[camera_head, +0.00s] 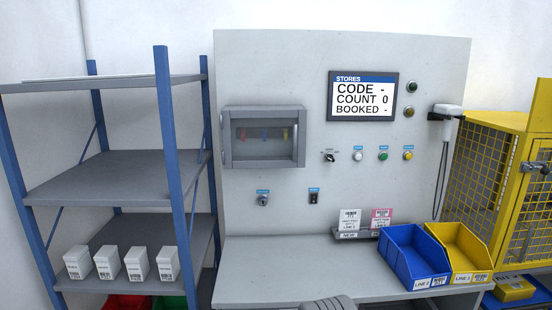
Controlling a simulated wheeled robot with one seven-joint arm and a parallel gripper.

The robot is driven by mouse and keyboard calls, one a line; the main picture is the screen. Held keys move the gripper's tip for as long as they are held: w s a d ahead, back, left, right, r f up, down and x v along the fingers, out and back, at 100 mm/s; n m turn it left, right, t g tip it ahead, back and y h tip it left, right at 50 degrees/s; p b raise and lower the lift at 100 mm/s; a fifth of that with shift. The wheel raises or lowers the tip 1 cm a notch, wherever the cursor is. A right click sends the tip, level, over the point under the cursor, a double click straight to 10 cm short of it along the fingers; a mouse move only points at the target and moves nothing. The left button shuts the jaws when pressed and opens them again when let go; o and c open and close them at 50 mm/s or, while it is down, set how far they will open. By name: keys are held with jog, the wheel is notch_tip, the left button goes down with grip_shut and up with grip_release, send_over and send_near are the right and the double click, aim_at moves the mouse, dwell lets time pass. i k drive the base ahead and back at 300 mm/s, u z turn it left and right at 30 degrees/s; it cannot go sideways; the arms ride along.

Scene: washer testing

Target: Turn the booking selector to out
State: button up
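A small black rotary selector (330,157) with a label plate above it sits on the grey panel, left of a row of round buttons. It looks like the booking selector, but its markings and pointer are too small to read. The stores screen (362,97) above reads CODE -, COUNT 0, BOOKED -. A grey rounded part at the bottom edge, in front of the bench, looks like my own arm. My gripper's fingers do not show.
White, green and yellow buttons (383,155) sit right of the selector. A clear-fronted cabinet (263,163) is on its left. A key switch (263,200) and rocker switch (314,198) are below. Blue (412,262) and yellow bins (462,248) stand on the bench (290,270); its left part is clear.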

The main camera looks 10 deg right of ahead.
aim_at(329, 157)
jog(key=u, duration=0.3)
jog(key=i, duration=1.05)
jog(key=z, duration=0.1)
